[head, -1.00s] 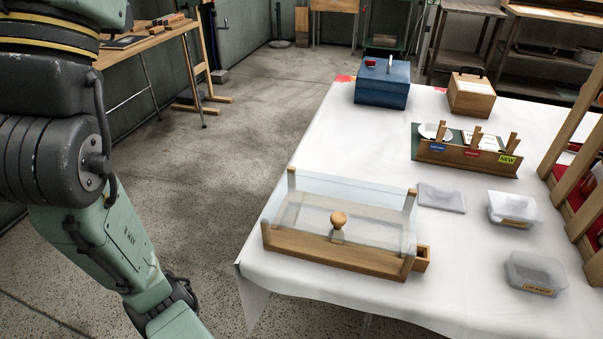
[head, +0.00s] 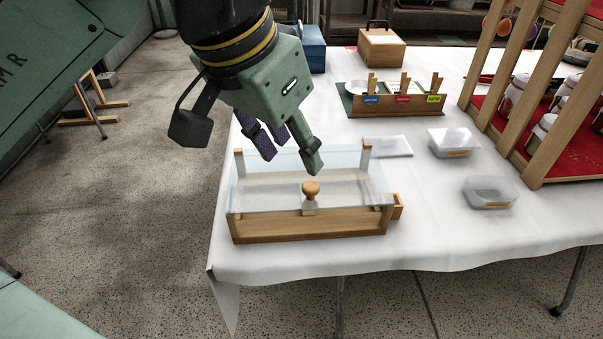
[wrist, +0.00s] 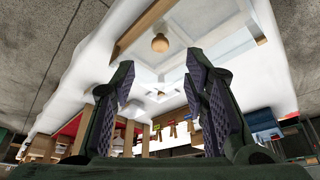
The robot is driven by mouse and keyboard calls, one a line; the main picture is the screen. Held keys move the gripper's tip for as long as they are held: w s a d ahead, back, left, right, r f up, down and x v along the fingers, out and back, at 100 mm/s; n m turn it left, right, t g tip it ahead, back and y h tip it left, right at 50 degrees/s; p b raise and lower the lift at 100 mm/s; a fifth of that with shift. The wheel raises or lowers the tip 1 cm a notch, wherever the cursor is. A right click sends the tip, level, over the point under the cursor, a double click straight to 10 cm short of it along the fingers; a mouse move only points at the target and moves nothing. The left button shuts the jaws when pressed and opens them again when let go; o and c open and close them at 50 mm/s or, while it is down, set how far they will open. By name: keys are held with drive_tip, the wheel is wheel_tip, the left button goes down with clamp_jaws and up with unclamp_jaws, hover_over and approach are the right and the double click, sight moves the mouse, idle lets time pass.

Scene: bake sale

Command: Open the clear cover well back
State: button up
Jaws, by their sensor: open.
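The clear cover (head: 265,190) lies closed over a wooden-framed case (head: 300,226) at the front left of the white table. A round wooden knob (head: 311,189) stands at the cover's front edge. My gripper (head: 292,164) is open and empty above the cover, behind the knob in the head view. In the wrist view the two fingers (wrist: 160,92) stand apart, and the knob (wrist: 160,43) shows beyond them near the top. I see no contact between the fingers and the cover or knob.
A wooden holder with coloured labels (head: 398,104) stands behind the case. A wooden rack with red shelves (head: 535,150) stands at the right. A blue box (head: 313,48) and a wooden box (head: 382,47) are at the back.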

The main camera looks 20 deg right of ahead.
sight(311, 186)
drive_tip(key=b+x, duration=0.1)
drive_tip(key=x, duration=0.7)
drive_tip(key=shift+d+f, duration=0.15)
drive_tip(key=shift+f, duration=0.1)
drive_tip(key=shift+c, duration=0.5)
clamp_jaws()
drive_tip(key=shift+r, duration=0.1)
